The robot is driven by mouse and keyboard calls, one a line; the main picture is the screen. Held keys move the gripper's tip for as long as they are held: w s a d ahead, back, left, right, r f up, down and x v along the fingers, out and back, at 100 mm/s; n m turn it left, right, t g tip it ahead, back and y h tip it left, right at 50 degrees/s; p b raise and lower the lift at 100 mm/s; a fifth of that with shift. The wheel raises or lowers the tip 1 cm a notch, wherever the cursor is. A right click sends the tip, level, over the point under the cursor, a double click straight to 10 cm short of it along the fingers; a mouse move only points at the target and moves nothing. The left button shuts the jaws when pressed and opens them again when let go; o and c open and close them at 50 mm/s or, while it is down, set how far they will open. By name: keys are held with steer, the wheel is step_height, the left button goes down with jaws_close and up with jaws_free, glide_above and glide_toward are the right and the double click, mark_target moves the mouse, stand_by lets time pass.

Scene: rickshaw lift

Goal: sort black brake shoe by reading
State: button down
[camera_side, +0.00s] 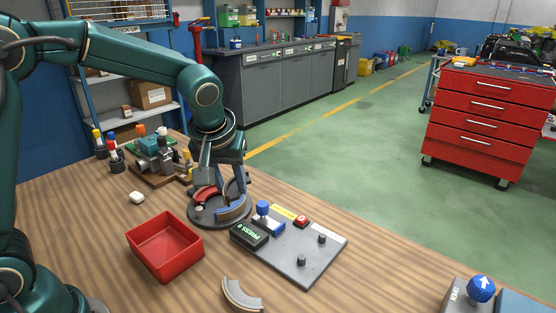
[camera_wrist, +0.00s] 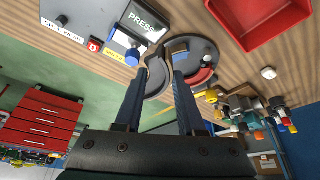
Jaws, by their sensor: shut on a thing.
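My gripper (camera_side: 231,200) is low over a round dark turntable (camera_side: 200,221), its blue fingers shut on a curved brake shoe (camera_side: 234,212). In the wrist view the gripper (camera_wrist: 161,72) has the shoe (camera_wrist: 154,80) between its fingers; the fingers hide part of it, and its lining colour is unclear. I cannot tell whether it touches the turntable. A red shoe (camera_side: 205,194) lies on the turntable's left side. Another curved shoe (camera_side: 241,295) lies on the table's front. The gauge plate (camera_side: 318,264) carries a display (camera_side: 250,234) showing PRESS, a blue knob (camera_side: 263,208) and a red button (camera_side: 301,222).
An empty red bin (camera_side: 165,246) stands left of the turntable. A vice-like device (camera_side: 158,158) and several bottles (camera_side: 114,150) stand behind. A blue arrow knob (camera_side: 481,289) is at front right. Bare wood lies between the loose shoe and the front-right knob.

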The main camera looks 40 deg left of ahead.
steer(key=s+a+r+n+g+y, duration=0.15)
steer(key=s+a+n+g, duration=0.4)
steer(key=s+n, duration=0.75)
steer(key=shift+n+t, duration=0.35)
steer(key=shift+n, duration=0.05)
steer(key=shift+w+a+f, duration=0.1)
steer(key=shift+w+f, duration=0.15)
steer(key=shift+f, duration=0.85)
steer(key=shift+w+a+f, duration=0.1)
steer(key=shift+w+f, duration=0.1)
steer(key=shift+f, duration=0.95)
steer(key=shift+w+a+f, duration=0.1)
steer(key=shift+w+f, duration=0.15)
steer(key=shift+f, duration=0.85)
steer(key=shift+f, duration=0.4)
steer(key=shift+c, duration=0.2)
jaws_free()
step_height(320, 180, up, 7)
